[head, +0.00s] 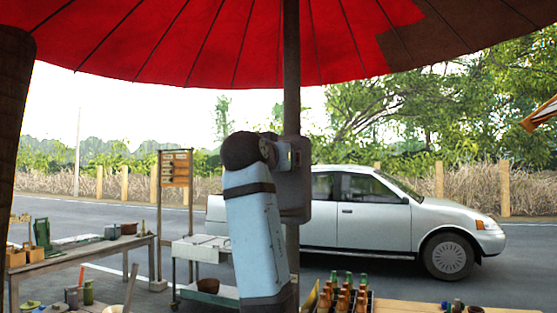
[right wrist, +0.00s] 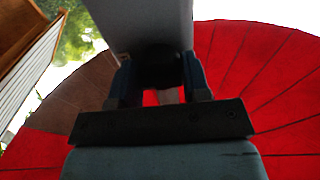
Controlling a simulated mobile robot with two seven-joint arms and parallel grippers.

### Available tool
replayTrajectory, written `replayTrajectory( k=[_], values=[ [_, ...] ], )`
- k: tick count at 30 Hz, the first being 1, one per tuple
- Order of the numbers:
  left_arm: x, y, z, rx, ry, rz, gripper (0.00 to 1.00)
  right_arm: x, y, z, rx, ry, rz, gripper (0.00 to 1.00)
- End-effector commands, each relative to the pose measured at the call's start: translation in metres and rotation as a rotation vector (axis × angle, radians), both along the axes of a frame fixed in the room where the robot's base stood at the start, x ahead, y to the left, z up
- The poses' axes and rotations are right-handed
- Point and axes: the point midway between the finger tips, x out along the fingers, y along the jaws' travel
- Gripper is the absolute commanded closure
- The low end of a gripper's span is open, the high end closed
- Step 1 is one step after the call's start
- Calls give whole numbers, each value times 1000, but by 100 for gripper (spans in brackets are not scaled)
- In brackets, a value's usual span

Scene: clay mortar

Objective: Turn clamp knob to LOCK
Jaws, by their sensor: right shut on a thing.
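A grey clamp box (head: 296,195) is fixed on the dark umbrella pole (head: 291,60) in the middle of the head view. My right arm rises in front of it, and my right gripper (head: 285,156) is at the upper part of the box. In the right wrist view, the two fingers of the right gripper (right wrist: 160,82) are shut on the dark round clamp knob (right wrist: 158,66), below the box's pale grey face (right wrist: 140,22). No LOCK mark is readable, so the knob's setting cannot be told. My left gripper is not in view.
A red umbrella canopy (head: 220,45) spreads overhead. A bench (head: 75,252) and a metal cart (head: 196,250) stand at left. A crate of bottles (head: 345,297) is at the bottom, beside a wooden tabletop (head: 420,307). A silver car (head: 370,220) is behind.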

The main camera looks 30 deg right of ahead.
Motion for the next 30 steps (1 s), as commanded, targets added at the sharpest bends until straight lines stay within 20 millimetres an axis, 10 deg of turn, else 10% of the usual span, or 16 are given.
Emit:
replayTrajectory(
  k=[30],
  values=[
    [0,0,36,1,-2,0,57,-1,-1,4,-446,498,-1,80]
  ],
)
